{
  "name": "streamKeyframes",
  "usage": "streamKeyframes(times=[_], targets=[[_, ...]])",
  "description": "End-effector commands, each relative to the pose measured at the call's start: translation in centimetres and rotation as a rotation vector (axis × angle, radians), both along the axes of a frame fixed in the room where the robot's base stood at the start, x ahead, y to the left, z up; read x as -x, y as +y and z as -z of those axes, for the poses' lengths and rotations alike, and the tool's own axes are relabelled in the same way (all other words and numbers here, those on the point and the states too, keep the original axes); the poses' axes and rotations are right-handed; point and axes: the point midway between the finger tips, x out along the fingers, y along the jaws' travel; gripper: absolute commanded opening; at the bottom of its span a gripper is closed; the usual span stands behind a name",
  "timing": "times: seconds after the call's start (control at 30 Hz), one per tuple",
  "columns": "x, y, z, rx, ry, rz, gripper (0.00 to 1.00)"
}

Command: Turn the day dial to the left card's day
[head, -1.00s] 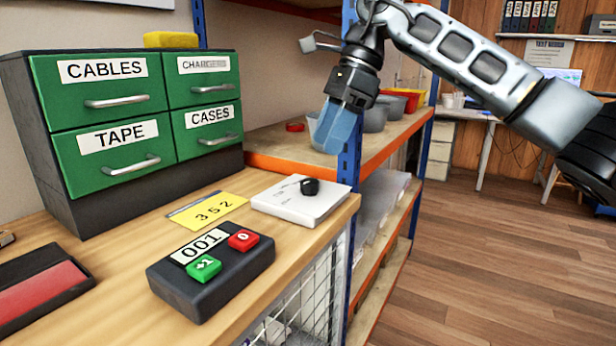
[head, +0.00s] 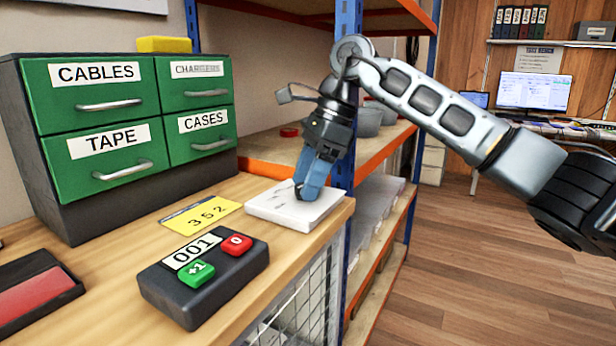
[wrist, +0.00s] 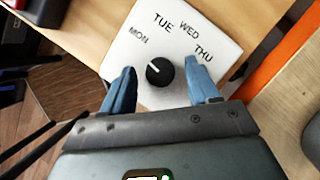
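The day dial is a black round knob (wrist: 159,71) on a white plate (wrist: 148,38), marked MON, TUE, WED and THU in the wrist view. The knob's white pointer mark points up and left, toward MON. The plate (head: 282,212) lies near the bench's right edge in the head view, where my gripper hides the knob. My gripper (wrist: 163,80) has its two blue fingers apart, one on each side of the knob, with gaps visible. It also shows over the plate in the head view (head: 308,190). No card naming a day can be made out.
A black counter box (head: 205,290) reading 001, with green +1 and red 0 buttons, sits at the front. A yellow card (head: 200,215) reading 352 lies behind it. Green labelled drawers (head: 120,120) stand at left; a blue shelf post (head: 347,120) rises close behind my gripper.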

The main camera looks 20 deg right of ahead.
Motion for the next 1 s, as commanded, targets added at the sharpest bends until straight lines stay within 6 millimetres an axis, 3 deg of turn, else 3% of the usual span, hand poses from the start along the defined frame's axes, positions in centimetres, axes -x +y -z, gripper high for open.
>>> streamKeyframes(times=[0.07,0.57,1.0], targets=[[0.0,-0.01,-0.01,0.0,0.0,0.0,0.53],[0.01,-0.02,-0.02,0.0,0.001,0.0,0.05],[0.1,-0.07,0.0,0.001,-0.001,0.107,0.05]])
